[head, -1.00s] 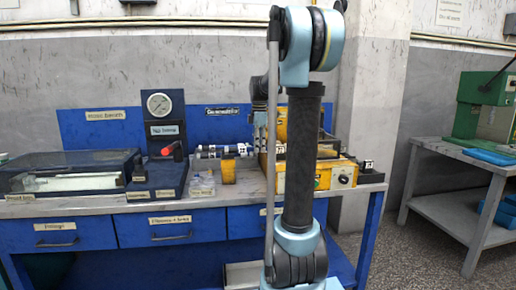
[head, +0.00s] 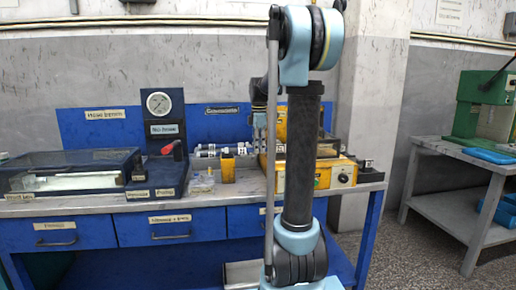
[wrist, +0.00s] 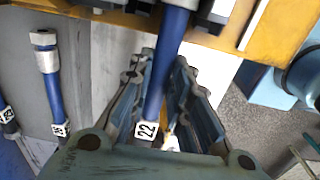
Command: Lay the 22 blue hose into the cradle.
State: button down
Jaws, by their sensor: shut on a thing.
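In the wrist view, the 22 blue hose (wrist: 160,88) runs lengthwise between the two ribbed fingers of my gripper (wrist: 160,68). My gripper is shut on it. Its white tag reads 22 and sits near the palm. The hose's far end runs past the fingertips and over an orange-yellow edge at the top of the picture, out of frame. In the head view, my gripper (head: 258,135) is above the bench, partly behind my own arm, and the held hose cannot be made out there. I cannot tell for certain which part is the cradle.
Other tagged blue hoses (wrist: 48,75) lie at the left in the wrist view. In the head view, a yellow block (head: 228,171) stands on the bench beside a yellow machine (head: 335,172). A gauge stand (head: 160,125) and a lidded case (head: 70,172) are further left.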

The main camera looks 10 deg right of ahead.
jog(key=shift+f, duration=0.3)
jog(key=c, duration=1.4)
grip_release()
jog(key=shift+r, duration=0.1)
notch_tip(320, 180, up, 12)
jog(key=shift+f, duration=0.15)
jog(key=shift+s, duration=0.1)
jog(key=s+f+m, duration=0.6)
jog(key=s+f, duration=0.4)
jog(key=s, duration=0.1)
jog(key=s+f+m+t, duration=0.1)
jog(key=s+f+m, duration=0.5)
jog(key=s+f, duration=0.4)
jog(key=s+f+m+t, duration=0.1)
jog(key=s+f+m, duration=0.4)
jog(key=s+f, duration=0.5)
jog(key=shift+s+a+f+m, duration=0.1)
jog(key=shift+s+m, duration=0.1)
jog(key=shift+s, duration=0.7)
jog(key=shift+s+a+f+m, duration=0.1)
jog(key=shift+s+m, duration=0.1)
jog(key=shift+s, duration=0.65)
